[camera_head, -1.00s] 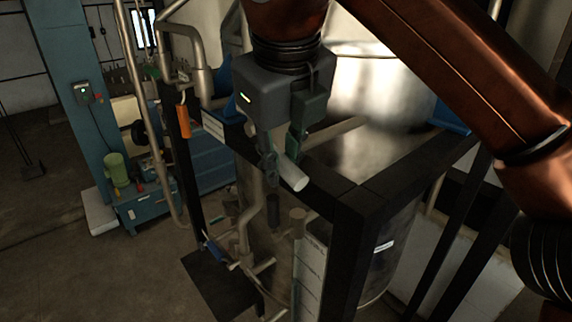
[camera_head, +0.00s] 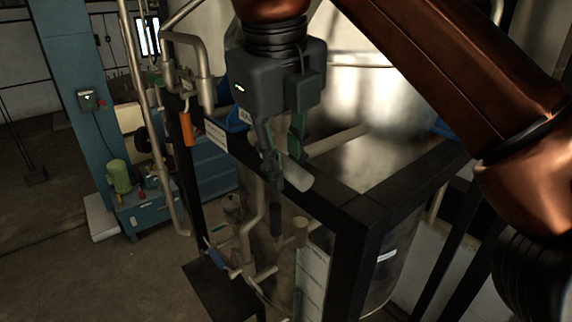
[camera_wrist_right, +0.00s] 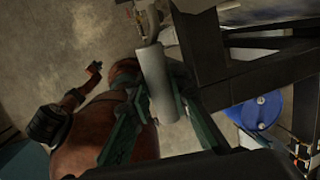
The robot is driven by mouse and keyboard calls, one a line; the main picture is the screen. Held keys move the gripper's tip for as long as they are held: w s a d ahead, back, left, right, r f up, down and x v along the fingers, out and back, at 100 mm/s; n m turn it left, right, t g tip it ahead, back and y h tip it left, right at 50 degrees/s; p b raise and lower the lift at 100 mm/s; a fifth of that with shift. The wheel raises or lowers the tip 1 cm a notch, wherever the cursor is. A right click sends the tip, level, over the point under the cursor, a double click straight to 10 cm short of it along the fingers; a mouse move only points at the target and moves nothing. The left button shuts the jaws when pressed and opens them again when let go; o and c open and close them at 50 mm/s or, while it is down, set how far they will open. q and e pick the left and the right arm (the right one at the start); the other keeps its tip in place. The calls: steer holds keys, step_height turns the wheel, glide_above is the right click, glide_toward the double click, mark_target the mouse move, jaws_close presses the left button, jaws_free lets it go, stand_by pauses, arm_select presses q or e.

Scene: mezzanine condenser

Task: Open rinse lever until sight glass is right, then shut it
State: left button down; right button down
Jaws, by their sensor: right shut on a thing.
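My right gripper (camera_head: 284,158) hangs over the near corner of a dark frame around a big metal vessel (camera_head: 395,88). Its fingers are shut on a pale grey cylinder (camera_head: 297,176), which lies tilted with its end toward me. In the right wrist view the same cylinder (camera_wrist_right: 157,84) sits between the green-grey fingers. I cannot tell whether it is part of a lever or loose. I cannot make out the sight glass.
Dark frame bars (camera_head: 349,206) stand close below and right of the gripper. Grey pipes (camera_head: 249,225) run under it. A white label strip (camera_head: 313,279) hangs beside them. A blue pump bench (camera_head: 150,212) stands at left, with bare floor (camera_head: 60,265) in front.

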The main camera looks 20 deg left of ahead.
steer(key=c, duration=1.7)
jaws_free()
steer(key=shift+c, duration=0.2)
steer(key=shift+f, duration=0.1)
